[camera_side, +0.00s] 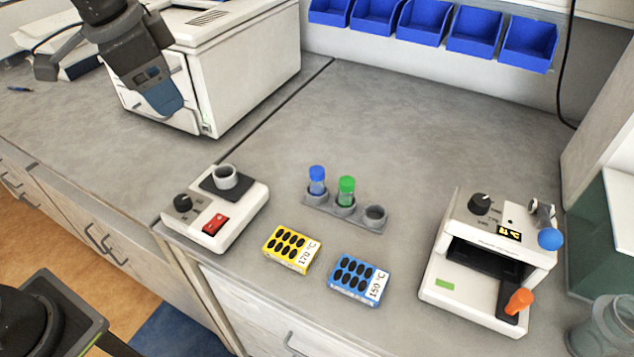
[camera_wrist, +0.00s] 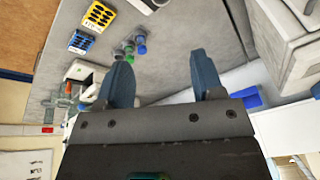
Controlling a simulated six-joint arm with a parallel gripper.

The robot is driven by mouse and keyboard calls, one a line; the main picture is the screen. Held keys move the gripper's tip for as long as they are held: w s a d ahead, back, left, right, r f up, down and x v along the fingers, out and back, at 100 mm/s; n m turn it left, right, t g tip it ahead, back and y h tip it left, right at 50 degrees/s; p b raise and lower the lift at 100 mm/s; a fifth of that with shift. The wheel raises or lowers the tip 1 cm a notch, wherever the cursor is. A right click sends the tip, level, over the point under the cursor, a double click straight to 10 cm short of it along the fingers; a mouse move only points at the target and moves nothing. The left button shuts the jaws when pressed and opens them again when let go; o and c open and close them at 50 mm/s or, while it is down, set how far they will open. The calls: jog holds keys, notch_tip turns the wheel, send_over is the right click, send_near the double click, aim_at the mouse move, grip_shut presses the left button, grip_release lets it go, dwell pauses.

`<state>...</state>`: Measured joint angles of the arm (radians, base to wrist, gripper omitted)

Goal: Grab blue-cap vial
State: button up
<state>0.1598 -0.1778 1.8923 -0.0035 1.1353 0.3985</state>
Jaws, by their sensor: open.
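The blue-cap vial (camera_side: 317,180) stands upright in the left hole of a grey rack (camera_side: 362,222) in the side view. A green-cap vial (camera_side: 346,189) stands in the middle hole, and the right hole is empty. In the wrist view the blue-cap vial (camera_wrist: 140,46) shows small, beyond my left finger. My gripper (camera_side: 166,100) is at the upper left of the side view, in front of the big white machine and well away from the rack. In the wrist view my gripper (camera_wrist: 157,70) has its two blue fingers wide apart with nothing between them.
A white device with a round well (camera_side: 225,178) stands left of the rack. Yellow (camera_side: 291,248) and blue (camera_side: 359,279) blocks lie in front. A white device with an orange knob (camera_side: 519,300) stands right. The bench behind the rack is clear, below blue bins (camera_side: 474,30).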

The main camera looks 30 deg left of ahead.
jog(key=w+d+f+m+g, duration=0.2)
jog(key=w+d+m, duration=0.3)
jog(key=w+d, duration=0.3)
jog(key=m+g, duration=0.2)
jog(key=m, duration=0.3)
send_near(318, 169)
jog(key=shift+y, duration=0.3)
jog(key=f, duration=0.6)
jog(key=shift+s+d, duration=0.1)
jog(key=shift+d, duration=0.2)
jog(key=shift+s+f, duration=0.15)
jog(key=shift+f, duration=1.2)
jog(key=shift+s+f, duration=0.15)
jog(key=shift+f, duration=1.2)
jog(key=c, duration=1)
jog(key=shift+r, duration=0.15)
